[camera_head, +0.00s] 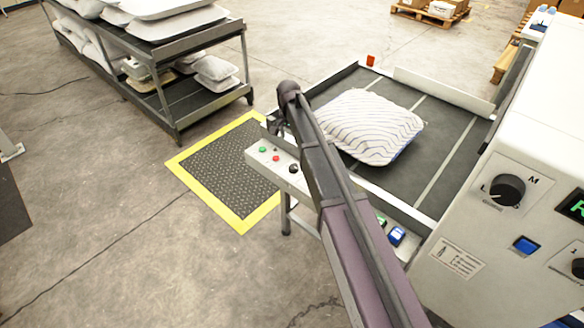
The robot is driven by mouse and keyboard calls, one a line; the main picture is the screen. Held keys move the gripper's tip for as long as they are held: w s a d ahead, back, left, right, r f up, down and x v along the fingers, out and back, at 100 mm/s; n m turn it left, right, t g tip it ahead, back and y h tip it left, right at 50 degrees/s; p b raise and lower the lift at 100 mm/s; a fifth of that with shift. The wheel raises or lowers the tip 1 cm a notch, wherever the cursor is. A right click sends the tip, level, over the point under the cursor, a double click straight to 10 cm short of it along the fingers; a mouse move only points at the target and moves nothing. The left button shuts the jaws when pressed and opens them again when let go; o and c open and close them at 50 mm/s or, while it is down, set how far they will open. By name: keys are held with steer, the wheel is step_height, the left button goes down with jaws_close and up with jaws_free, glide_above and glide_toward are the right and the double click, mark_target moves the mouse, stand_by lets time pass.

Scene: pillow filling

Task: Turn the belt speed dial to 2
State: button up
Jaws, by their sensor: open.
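A small control panel (272,158) on the near rail of the conveyor carries a green button (263,149), a red button (276,158) and a black knob (294,168). A larger black dial (508,190) with L and M marks is on the white machine at the right. Another black dial (579,267), with a 1 beside it, is cut off by the right edge. I cannot read which one is the belt speed dial or its setting. My arm reaches up across the middle, in front of the conveyor's near rail. I cannot make out my gripper's fingers.
A striped pillow (369,126) lies on the dark conveyor belt (455,135). A blue button (525,245) is on the white machine (470,220). A rack with pillows (188,43) stands at upper left. A yellow-edged mat (222,175) lies beside the conveyor. Floor at lower left is clear.

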mark_target(293, 166)
steer(key=shift+f, duration=0.15)
stand_by(0.3)
steer(key=f+b, duration=1.3)
steer(key=shift+s+d+f+b, duration=0.2)
steer(key=shift+d+b, duration=0.15)
stand_by(0.4)
stand_by(0.3)
steer(key=c, duration=1.2)
steer(key=shift+o, duration=0.2)
steer(key=shift+a, duration=0.25)
steer(key=shift+d, duration=0.2)
